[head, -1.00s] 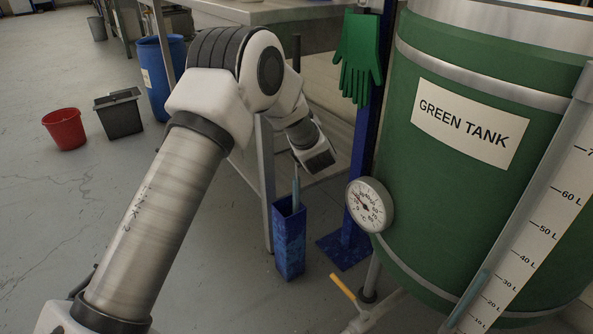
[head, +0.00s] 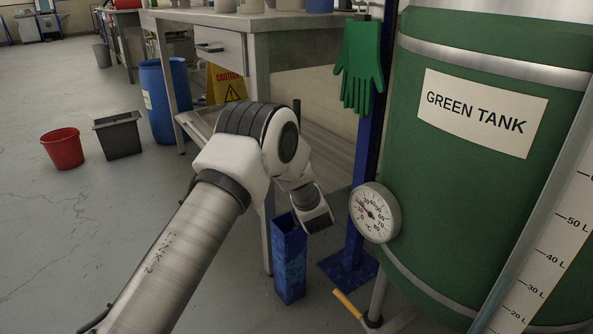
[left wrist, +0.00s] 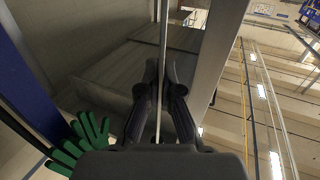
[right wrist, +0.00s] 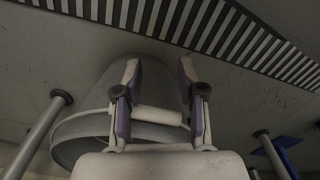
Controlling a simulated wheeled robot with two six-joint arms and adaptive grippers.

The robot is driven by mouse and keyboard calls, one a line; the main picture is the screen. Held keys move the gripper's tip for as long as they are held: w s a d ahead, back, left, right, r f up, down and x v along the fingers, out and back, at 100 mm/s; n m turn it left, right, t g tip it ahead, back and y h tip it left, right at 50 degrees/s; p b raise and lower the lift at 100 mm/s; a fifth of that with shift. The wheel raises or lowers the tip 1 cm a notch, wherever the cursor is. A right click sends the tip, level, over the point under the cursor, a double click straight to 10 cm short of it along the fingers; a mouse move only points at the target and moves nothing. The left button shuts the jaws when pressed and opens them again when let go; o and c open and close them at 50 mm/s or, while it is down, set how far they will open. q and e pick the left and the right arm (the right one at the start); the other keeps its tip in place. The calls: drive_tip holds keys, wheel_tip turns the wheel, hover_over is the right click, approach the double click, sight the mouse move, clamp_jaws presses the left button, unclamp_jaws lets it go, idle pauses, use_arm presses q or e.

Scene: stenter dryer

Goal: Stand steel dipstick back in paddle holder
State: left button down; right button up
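The paddle holder is a tall blue square tube (head: 290,262) standing on the floor beside the bench leg in the head view. My left gripper (head: 318,222) is beside the holder's top, slightly to its right. In the left wrist view, its fingers (left wrist: 161,78) are shut on the thin steel dipstick (left wrist: 163,38), which runs lengthwise between them. In the head view the dipstick cannot be made out, so its lower end and how deep it sits are hidden. My right gripper (right wrist: 160,78) is open, seen only in the right wrist view, by a grey rounded vessel (right wrist: 88,130).
The green tank (head: 455,190) with a dial thermometer (head: 375,212) stands right of the holder. A blue post with a green glove (head: 361,65) is behind. A steel bench (head: 290,50) stands behind my arm. Buckets (head: 63,148) are at left, with open floor around.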

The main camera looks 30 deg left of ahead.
use_arm(q)
drive_tip(key=c, duration=1.3)
unclamp_jaws()
drive_tip(key=shift+r, duration=0.1)
drive_tip(key=p+v, duration=0.5)
drive_tip(key=v, duration=0.7)
drive_tip(key=s+d+f+m+g+h, duration=0.25)
drive_tip(key=s+f+h, duration=0.2)
drive_tip(key=f, duration=0.45)
drive_tip(key=s+d+f+m+g+h, duration=0.1)
drive_tip(key=s+f+m+h, duration=0.2)
drive_tip(key=s+f, duration=0.45)
drive_tip(key=s+d+f+m+g+h, duration=0.1)
drive_tip(key=s+d+f+g, duration=0.1)
drive_tip(key=s, duration=0.6)
drive_tip(key=s+d+f+m+g+h, duration=0.1)
drive_tip(key=s+d+f+g+h, duration=0.1)
drive_tip(key=s, duration=0.7)
drive_tip(key=s+d+f+m+g+h, duration=0.1)
drive_tip(key=s+d+f+g+h, duration=0.1)
drive_tip(key=s+f+g, duration=0.3)
drive_tip(key=shift+s+d+f+h, duration=0.1)
drive_tip(key=shift+s+d+f, duration=0.25)
drive_tip(key=shift+s, duration=0.35)
drive_tip(key=shift+s+d+f+h, duration=0.1)
drive_tip(key=shift+s+d+f, duration=0.1)
drive_tip(key=shift+s+f, duration=0.35)
drive_tip(key=shift+s+d+f+h, duration=0.1)
drive_tip(key=shift+s+d+f, duration=0.2)
drive_tip(key=shift+s, duration=0.55)
